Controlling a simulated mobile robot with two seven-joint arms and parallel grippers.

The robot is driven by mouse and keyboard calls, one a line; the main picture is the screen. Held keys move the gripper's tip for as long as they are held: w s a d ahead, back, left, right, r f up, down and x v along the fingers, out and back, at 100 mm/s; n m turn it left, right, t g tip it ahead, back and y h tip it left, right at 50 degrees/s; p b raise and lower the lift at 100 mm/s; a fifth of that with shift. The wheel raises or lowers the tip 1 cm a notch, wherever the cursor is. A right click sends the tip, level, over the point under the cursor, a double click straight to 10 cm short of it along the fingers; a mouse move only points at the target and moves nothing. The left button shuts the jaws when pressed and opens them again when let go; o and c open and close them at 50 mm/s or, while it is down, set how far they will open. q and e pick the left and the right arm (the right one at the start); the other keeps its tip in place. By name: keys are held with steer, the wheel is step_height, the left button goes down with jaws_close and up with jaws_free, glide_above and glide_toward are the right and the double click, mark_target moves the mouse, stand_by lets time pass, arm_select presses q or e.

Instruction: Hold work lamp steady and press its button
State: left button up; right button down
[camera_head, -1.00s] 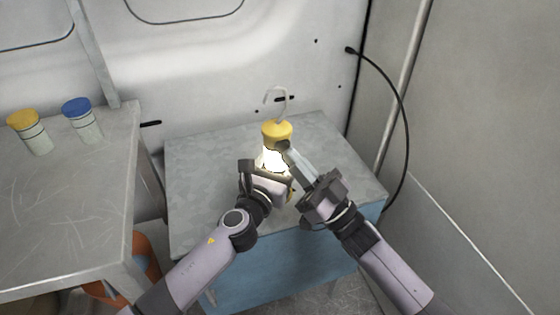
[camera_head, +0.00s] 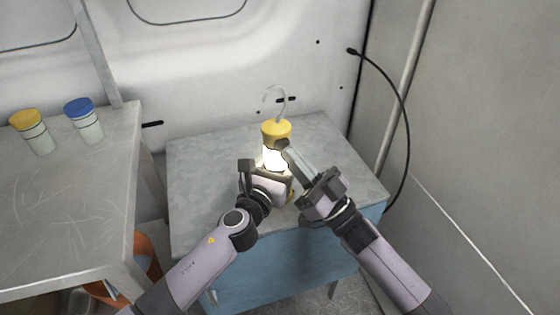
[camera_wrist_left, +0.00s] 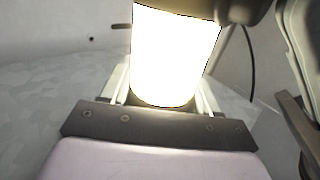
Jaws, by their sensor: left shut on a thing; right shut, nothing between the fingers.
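The work lamp (camera_head: 276,130) stands upright on the blue cabinet's grey top, with a yellow cap, a wire hook above and a brightly lit body. My left gripper (camera_head: 268,176) is shut on the lamp's lower body from the front left. In the left wrist view the glowing lamp body (camera_wrist_left: 176,50) sits between the fingers. My right gripper (camera_head: 284,147) is shut and empty, its fingertips at the lamp just under the yellow cap on the right side. The button is hidden, and I cannot tell whether the fingertips touch it.
The cabinet top (camera_head: 205,160) is otherwise clear. A grey table (camera_head: 75,205) at the left carries a yellow-lidded jar (camera_head: 38,137) and a blue-lidded jar (camera_head: 88,124). A black cable (camera_head: 405,110) hangs on the right, by the wall. An orange object (camera_head: 140,262) lies under the table.

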arm_select(q)
steer(key=shift+s+d+f, duration=0.15)
steer(key=shift+s+d, duration=0.2)
steer(key=shift+d, duration=0.05)
arm_select(e)
steer(key=shift+w+d+f, duration=0.1)
steer(key=shift+d+f, duration=0.05)
steer(key=shift+f, duration=0.05)
steer(key=shift+s+d+f, duration=0.1)
steer(key=shift+s+f, duration=0.05)
steer(key=shift+s, duration=0.15)
arm_select(q)
steer(key=shift+w+a, duration=0.2)
steer(key=shift+a, duration=0.05)
arm_select(e)
steer(key=s+d, duration=0.2)
steer(key=s, duration=0.3)
steer(key=shift+s, duration=0.35)
steer(key=shift+d, duration=0.1)
arm_select(q)
steer(key=o, duration=1.6)
